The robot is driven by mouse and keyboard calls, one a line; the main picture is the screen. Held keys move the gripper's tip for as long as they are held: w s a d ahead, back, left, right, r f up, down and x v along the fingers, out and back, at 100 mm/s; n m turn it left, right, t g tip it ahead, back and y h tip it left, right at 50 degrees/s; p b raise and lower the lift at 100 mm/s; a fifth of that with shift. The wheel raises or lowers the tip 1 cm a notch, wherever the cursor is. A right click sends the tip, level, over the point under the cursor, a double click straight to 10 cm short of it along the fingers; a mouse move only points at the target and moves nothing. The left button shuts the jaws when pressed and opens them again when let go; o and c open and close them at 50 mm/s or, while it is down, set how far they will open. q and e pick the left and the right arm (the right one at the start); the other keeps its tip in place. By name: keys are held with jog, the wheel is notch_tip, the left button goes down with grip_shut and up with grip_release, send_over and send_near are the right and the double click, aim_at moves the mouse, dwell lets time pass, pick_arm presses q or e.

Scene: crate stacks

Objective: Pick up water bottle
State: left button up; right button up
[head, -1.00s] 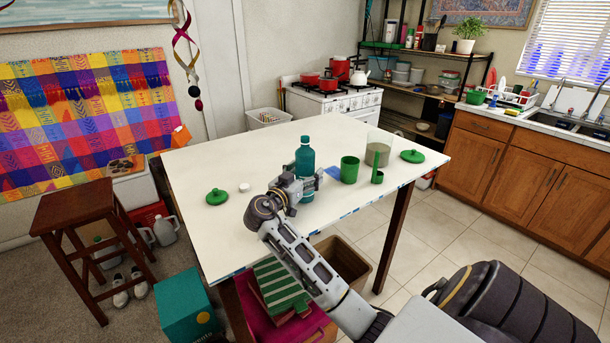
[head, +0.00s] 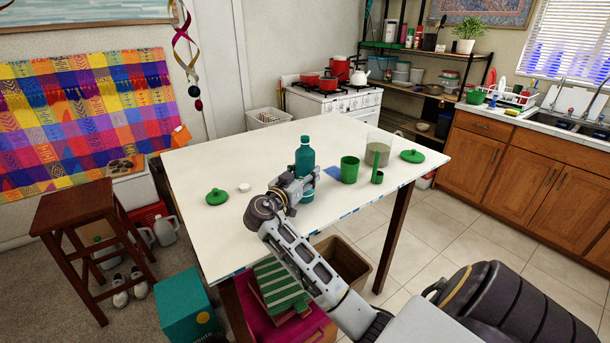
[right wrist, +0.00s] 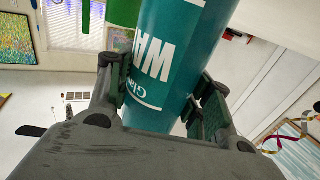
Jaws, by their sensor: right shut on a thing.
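The teal water bottle (head: 305,155) stands upright near the middle front of the white table. My right gripper (head: 306,185) is shut around its lower body. In the right wrist view the bottle (right wrist: 175,60) fills the middle, with white lettering, and the two fingers of my right gripper (right wrist: 158,98) press on its sides. Part of the bottle is hidden behind the gripper in the head view. I cannot tell whether its base touches the table. My left gripper is not in view.
On the white table (head: 260,160) are a green cup (head: 349,169), a small green cylinder (head: 377,176), a clear container (head: 379,146), green lids at left (head: 217,196) and right (head: 412,156), and a small white cap (head: 244,187). The table's back left is clear.

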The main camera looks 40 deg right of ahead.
aim_at(303, 146)
jog(key=shift+r, duration=0.1)
jog(key=shift+r, duration=4.95)
jog(key=shift+a+f, duration=0.1)
jog(key=shift+a, duration=0.05)
